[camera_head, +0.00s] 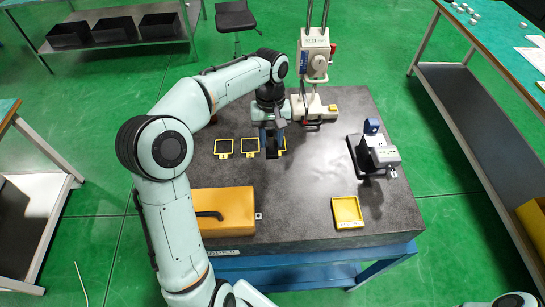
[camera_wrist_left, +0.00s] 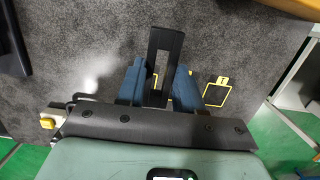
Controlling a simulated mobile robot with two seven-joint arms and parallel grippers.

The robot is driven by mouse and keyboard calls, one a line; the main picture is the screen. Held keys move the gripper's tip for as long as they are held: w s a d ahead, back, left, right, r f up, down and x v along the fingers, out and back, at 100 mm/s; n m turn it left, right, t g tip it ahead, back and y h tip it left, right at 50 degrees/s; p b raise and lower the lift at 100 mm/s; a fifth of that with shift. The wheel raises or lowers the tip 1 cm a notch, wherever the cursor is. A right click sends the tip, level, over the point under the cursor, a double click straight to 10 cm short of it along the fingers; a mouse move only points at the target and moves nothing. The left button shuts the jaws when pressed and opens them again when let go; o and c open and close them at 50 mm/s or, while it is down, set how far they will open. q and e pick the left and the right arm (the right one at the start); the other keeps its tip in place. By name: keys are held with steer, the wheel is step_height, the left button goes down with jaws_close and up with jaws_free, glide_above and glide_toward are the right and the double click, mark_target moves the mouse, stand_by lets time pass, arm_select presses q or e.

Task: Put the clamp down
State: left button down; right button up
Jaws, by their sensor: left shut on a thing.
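The clamp (camera_wrist_left: 165,45) is a black, slotted, frame-like piece; in the left wrist view it sticks out between the two blue fingers of my left gripper (camera_wrist_left: 158,88). In the head view my left gripper (camera_head: 271,133) points down over the back-middle of the dark stone table top (camera_head: 300,190), and the dark clamp (camera_head: 272,153) shows below its fingers. The gripper is shut on the clamp. Yellow-outlined square markings lie on the table: a left one (camera_head: 223,148), a middle one (camera_head: 250,146), and a right one (camera_head: 282,145) partly hidden by the clamp. I cannot tell whether the clamp touches the table.
A yellow case (camera_head: 225,203) with a black handle lies front left. A shallow yellow tray (camera_head: 347,211) lies front right. A grey-black device (camera_head: 378,157) with a blue part stands at the right. A cream measuring machine (camera_head: 314,60) stands at the back. The table's front middle is clear.

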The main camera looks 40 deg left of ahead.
mark_target(272, 165)
arm_select(q)
step_height(272, 165, down, 3)
steer(key=shift+w+f, duration=0.1)
steer(key=shift+f, duration=0.55)
step_height(272, 165, down, 5)
steer(key=shift+r+b, duration=0.1)
steer(key=shift+b, duration=0.3)
arm_select(e)
steer(key=shift+s+f, duration=0.6)
steer(key=shift+f, duration=0.1)
arm_select(q)
steer(key=shift+f, duration=0.25)
steer(key=c, duration=0.7)
jaws_free()
steer(key=shift+c, duration=0.2)
arm_select(e)
steer(key=shift+s, duration=0.1)
arm_select(q)
steer(key=shift+r, duration=0.1)
